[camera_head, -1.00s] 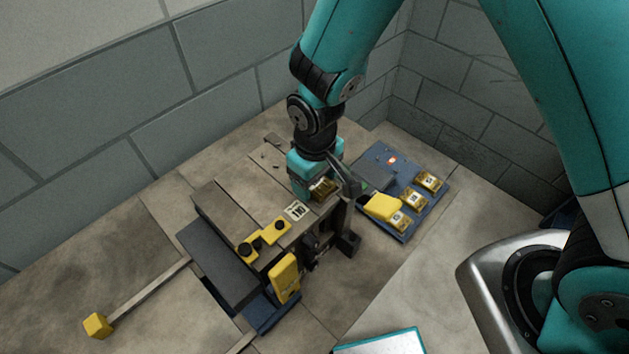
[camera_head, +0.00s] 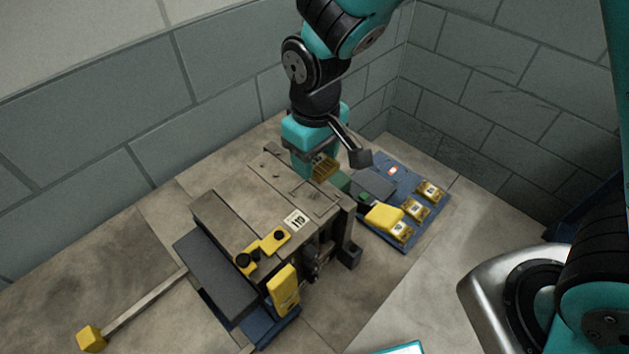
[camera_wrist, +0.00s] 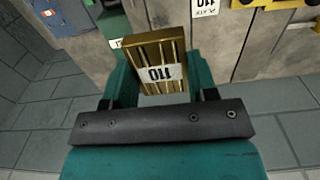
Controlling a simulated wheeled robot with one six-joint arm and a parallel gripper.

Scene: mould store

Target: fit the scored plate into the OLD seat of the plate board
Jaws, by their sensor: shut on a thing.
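My gripper (camera_head: 320,168) is shut on a ribbed brass plate (camera_head: 323,169), held above the far right edge of the grey mould block. In the wrist view the plate (camera_wrist: 158,62) sits between the teal fingers and bears a white label reading 110, upside down. The blue plate board (camera_head: 398,247) lies to the right of the block, apart from the held plate. It carries several brass pieces (camera_head: 418,211), a yellow block (camera_head: 384,217) and a dark grey block (camera_head: 374,184). I cannot read which seat is OLD. The board's corner shows in the wrist view (camera_wrist: 42,28).
The grey mould block (camera_head: 245,205) stands left of the board, with yellow clamps (camera_head: 275,240) and a white label (camera_head: 296,219) on top. A bar with a yellow end (camera_head: 90,338) sticks out left. Block walls close the back and right. Floor is clear in front of the board.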

